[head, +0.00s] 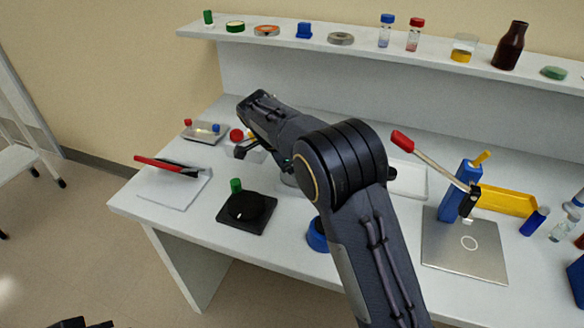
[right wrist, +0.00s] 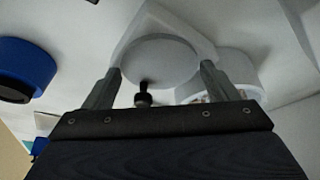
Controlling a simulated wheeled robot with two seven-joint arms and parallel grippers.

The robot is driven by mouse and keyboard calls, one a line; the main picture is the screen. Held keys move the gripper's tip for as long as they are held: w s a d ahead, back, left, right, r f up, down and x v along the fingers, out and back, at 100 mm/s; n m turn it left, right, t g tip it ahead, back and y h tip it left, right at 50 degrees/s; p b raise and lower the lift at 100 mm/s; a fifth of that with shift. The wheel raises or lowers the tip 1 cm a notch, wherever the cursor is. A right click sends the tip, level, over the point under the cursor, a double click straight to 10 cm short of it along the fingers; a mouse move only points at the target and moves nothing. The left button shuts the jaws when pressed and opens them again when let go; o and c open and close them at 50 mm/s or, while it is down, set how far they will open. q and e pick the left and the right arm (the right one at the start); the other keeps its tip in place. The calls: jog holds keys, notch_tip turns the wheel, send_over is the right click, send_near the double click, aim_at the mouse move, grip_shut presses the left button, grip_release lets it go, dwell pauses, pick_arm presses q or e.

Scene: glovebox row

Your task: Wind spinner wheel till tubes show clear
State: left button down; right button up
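The spinner shows in the right wrist view as a pale housing with a round grey wheel (right wrist: 160,60) and a small black knob (right wrist: 143,96) in front of it. My right gripper (right wrist: 160,78) is open, one finger on each side of the wheel and knob. No contact can be made out. In the head view my right arm hides most of the spinner; a pale part (head: 256,156) shows below the gripper (head: 262,152). Red and yellow caps show beside it. Whether the tubes are clear cannot be told. A dark tip of my left gripper (head: 82,323) shows at the bottom edge.
Left of the spinner are a metal tray (head: 205,132), a white pad with a red-handled tool (head: 170,163) and a black plate with a knob (head: 247,208). A blue ring (head: 317,236) is close to my arm. A blue stand (head: 459,192) is right. A shelf runs behind.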

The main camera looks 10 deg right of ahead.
jog(key=o, duration=0.3)
jog(key=shift+o, duration=0.2)
jog(key=v, duration=0.8)
jog(key=shift+f, duration=0.1)
